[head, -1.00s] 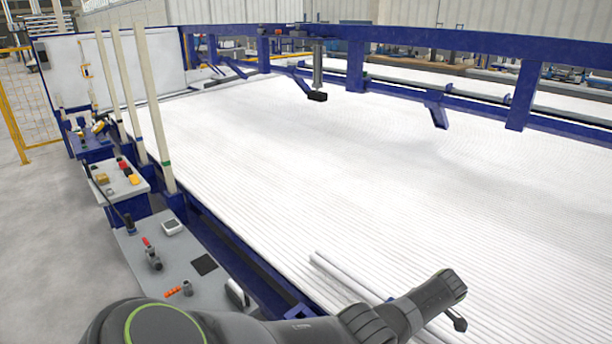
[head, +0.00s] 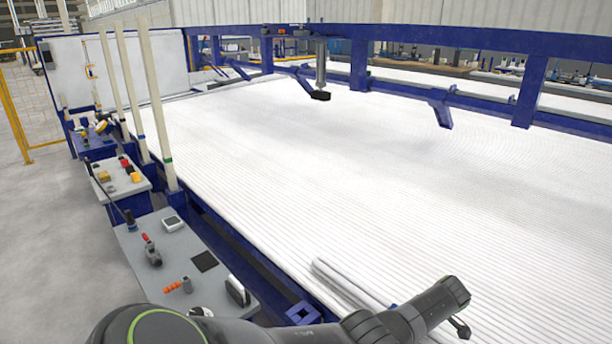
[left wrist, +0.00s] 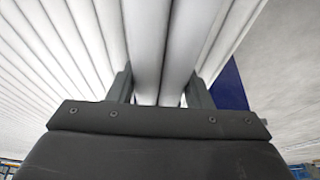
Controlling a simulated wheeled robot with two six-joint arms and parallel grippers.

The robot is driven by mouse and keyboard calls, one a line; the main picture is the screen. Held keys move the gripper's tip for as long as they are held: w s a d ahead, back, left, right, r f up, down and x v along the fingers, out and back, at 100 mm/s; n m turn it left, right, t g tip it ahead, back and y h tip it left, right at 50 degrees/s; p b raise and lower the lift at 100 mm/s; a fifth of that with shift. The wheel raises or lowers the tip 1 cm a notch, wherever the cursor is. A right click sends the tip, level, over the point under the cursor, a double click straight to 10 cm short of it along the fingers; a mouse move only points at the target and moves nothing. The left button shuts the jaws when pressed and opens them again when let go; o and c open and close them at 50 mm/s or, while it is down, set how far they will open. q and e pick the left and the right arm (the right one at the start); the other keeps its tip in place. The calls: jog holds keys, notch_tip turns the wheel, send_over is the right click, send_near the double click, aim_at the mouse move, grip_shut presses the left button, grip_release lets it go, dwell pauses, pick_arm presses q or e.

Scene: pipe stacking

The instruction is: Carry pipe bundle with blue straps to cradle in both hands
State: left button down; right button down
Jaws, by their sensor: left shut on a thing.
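The pipe bundle (head: 343,282), white pipes lying close together, shows at the lower middle of the head view, partly hidden by my left arm. A small blue spot on it beside the arm may be a strap. In the left wrist view, pipes (left wrist: 147,45) run between the two dark fingers of my left gripper (left wrist: 160,90), which is shut on them. Whether the bundle touches the pipes below I cannot tell. My right gripper is not in view, and I cannot make out a cradle.
A wide bed of white pipes (head: 330,170) fills the middle, with a blue frame beam (head: 440,48) behind it. Grey tool shelves (head: 165,245) and upright pale posts (head: 155,95) line its left edge. Open floor (head: 50,230) lies at the far left.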

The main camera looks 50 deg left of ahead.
pick_arm(q)
jog(key=c, duration=0.7)
grip_release()
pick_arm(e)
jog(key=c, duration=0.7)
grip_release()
pick_arm(q)
jog(key=v, duration=1.1)
jog(key=shift+d+r, duration=0.25)
jog(key=shift+r, duration=0.1)
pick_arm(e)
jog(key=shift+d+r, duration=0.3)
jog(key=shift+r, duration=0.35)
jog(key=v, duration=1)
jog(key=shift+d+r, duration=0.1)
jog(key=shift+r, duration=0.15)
